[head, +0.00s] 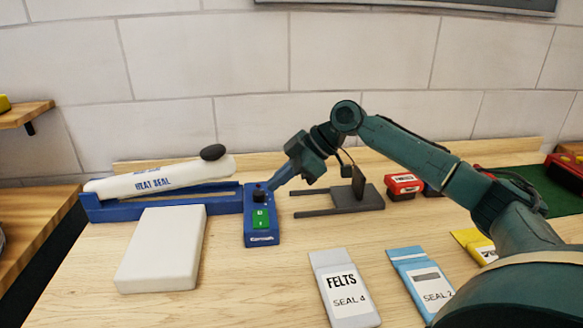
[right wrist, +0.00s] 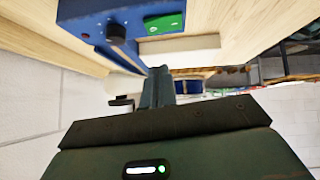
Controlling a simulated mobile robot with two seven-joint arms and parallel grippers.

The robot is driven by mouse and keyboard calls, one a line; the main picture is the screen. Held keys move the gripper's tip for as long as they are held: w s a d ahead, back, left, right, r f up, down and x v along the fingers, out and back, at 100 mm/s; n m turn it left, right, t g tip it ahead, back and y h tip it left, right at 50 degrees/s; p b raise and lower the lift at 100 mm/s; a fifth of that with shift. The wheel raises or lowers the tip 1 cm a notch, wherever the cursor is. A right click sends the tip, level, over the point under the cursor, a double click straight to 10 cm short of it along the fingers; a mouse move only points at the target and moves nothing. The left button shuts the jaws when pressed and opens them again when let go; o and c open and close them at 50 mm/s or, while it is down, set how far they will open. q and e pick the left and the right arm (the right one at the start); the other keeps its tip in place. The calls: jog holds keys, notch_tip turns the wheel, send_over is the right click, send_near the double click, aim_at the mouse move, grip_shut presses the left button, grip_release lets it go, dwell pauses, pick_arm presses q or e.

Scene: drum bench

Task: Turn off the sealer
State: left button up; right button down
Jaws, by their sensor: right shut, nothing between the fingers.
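The heat sealer has a long blue base (head: 110,210) with a white arm labelled HEAT SEAL (head: 160,178). Its blue control box (head: 262,238) stands at the right end, with a black knob (head: 259,194) and a green switch (head: 261,219). In the right wrist view the knob (right wrist: 116,33), the green switch (right wrist: 164,22) and a small red spot (right wrist: 86,35) show on the box. My right gripper (head: 271,186) is shut and empty, its tips close to the knob; in the head view contact is unclear. In the right wrist view its fingers (right wrist: 158,76) appear apart from the knob. My left gripper is out of view.
A white block (head: 160,250) lies in front of the sealer. A dark grey stand (head: 345,198) is to its right. Grey FELTS (head: 342,285) and blue (head: 420,275) packets lie at the front right. A red box (head: 403,187) sits behind them. The wall closes off the back.

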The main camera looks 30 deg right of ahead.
aim_at(257, 214)
jog(key=x, duration=0.3)
jog(key=shift+w+a+f, duration=0.15)
jog(key=shift+a+f, duration=0.05)
jog(key=shift+a, duration=0.05)
notch_tip(257, 214, down, 3)
jog(key=shift+w+d+r, duration=0.1)
jog(key=shift+d+r, duration=0.05)
jog(key=shift+r, duration=0.05)
jog(key=shift+w+f, duration=0.1)
jog(key=shift+f, duration=0.65)
jog(key=shift+d, duration=0.1)
jog(key=shift+p, duration=0.3)
jog(key=shift+w+f, duration=0.1)
jog(key=shift+f, duration=0.1)
jog(key=shift+p, duration=0.3)
